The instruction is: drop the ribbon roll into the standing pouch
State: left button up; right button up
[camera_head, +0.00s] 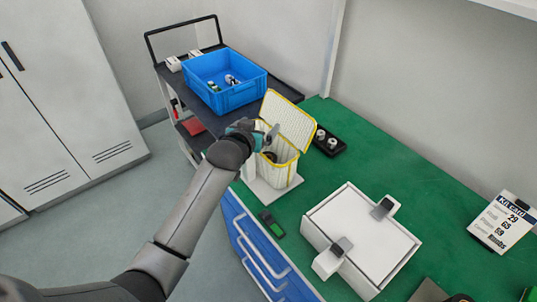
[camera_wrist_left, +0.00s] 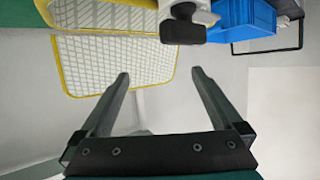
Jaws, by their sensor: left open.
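The standing pouch (camera_head: 279,175) is cream with a yellow rim and stands in a white holder at the left end of the green bench. Its mesh flap (camera_head: 288,121) is raised at the back; yellow-edged mesh panels also show in the left wrist view (camera_wrist_left: 112,62). My left gripper (camera_head: 268,137) is over the pouch's mouth, its fingers apart. In the left wrist view its jaws (camera_wrist_left: 160,74) are open with nothing between them. A dark round thing (camera_head: 271,157) shows inside the pouch below the gripper; I cannot be sure it is the ribbon roll. My right gripper is not in view.
A blue crate (camera_head: 226,98) with small items stands on a dark cart behind. A black holder with white rolls (camera_head: 327,142) is right of the pouch. A clamped white box (camera_head: 362,240), a green-black device (camera_head: 271,224) and a kit card (camera_head: 503,222) lie along the bench.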

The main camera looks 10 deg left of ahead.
pick_arm(q)
jog(key=p+v, duration=0.1)
jog(key=v, duration=1.2)
jog(key=shift+s, duration=0.2)
jog(key=shift+s, duration=0.1)
jog(key=s+d+f+m+g, duration=0.1)
jog(key=s+f+g, duration=0.45)
jog(key=s, duration=0.65)
jog(key=s+f+m+g, duration=0.1)
jog(key=s+f+g, duration=0.45)
jog(key=s, duration=0.65)
notch_tip(320, 180, down, 27)
jog(key=s+b, duration=0.1)
jog(key=b, duration=0.4)
jog(key=s+a+f+b, duration=0.1)
jog(key=s+f+b, duration=0.2)
jog(key=s+f, duration=0.5)
jog(key=s+a+f+g+b, duration=0.1)
jog(key=s+f+b, duration=0.2)
jog(key=s+f, duration=0.4)
notch_tip(320, 180, down, 6)
jog(key=shift+s+a+r, duration=0.2)
jog(key=shift+s, duration=0.2)
